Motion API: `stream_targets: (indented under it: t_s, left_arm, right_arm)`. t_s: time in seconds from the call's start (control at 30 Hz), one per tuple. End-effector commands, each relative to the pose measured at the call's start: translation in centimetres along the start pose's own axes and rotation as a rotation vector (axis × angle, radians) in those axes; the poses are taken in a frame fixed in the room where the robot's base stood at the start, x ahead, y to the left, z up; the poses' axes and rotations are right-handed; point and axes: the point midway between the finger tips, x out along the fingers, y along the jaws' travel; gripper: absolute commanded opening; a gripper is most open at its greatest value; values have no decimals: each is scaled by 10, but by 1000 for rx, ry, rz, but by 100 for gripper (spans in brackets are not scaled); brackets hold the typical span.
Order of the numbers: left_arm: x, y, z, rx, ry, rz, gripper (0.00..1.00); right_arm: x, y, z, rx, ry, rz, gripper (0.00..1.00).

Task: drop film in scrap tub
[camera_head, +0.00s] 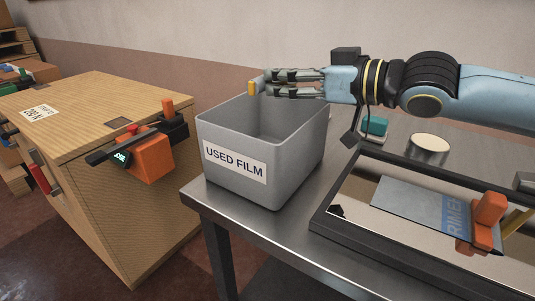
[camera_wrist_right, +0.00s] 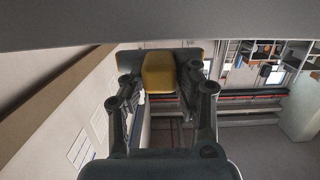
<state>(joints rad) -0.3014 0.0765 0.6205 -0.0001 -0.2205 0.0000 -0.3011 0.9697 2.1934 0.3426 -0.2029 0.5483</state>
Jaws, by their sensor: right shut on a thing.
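The scrap tub (camera_head: 262,185) is a grey open bin labelled "USED FILM". It stands upright on the left end of the metal table. My right gripper (camera_head: 260,87) reaches in from the right above the tub's back rim. It is shut on a small yellow piece (camera_head: 251,88). The yellow piece also shows between the fingertips in the right wrist view (camera_wrist_right: 159,72). I cannot make out any clear film hanging from it. The visible inside of the tub looks bare; its floor is hidden. My left gripper is not in view.
A black-framed tray (camera_head: 322,225) on the metal table holds a grey-blue panel (camera_head: 408,203) and an orange block (camera_head: 488,218). A round pale-topped can (camera_head: 430,146) stands behind it. A wooden bench (camera_head: 85,105) with an orange clamp-like tool (camera_head: 152,155) stands at left.

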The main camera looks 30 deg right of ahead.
Motion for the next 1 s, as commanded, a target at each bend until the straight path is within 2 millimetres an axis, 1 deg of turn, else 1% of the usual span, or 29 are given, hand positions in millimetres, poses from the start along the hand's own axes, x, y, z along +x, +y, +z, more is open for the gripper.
stream_targets:
  t_s: [0.03,0.2,0.3,0.53,0.57,0.73,0.77,1.0]
  left_arm:
    - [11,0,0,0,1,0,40]
    - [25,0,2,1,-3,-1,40]
    - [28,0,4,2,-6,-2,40]
    - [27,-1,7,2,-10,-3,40]
    - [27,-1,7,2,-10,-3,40]
    - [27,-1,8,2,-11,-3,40]
    - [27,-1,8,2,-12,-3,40]
    - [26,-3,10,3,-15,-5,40]
  right_arm:
    - [2,0,13,2,-3,0,2]
    - [5,0,32,3,-3,0,2]
    - [5,0,35,2,-2,0,2]
    - [5,0,33,1,0,0,2]
    - [5,0,33,1,0,0,31]
    - [5,0,33,1,-1,0,53]
    - [5,0,34,1,-1,0,56]
    - [5,0,33,1,-1,1,56]
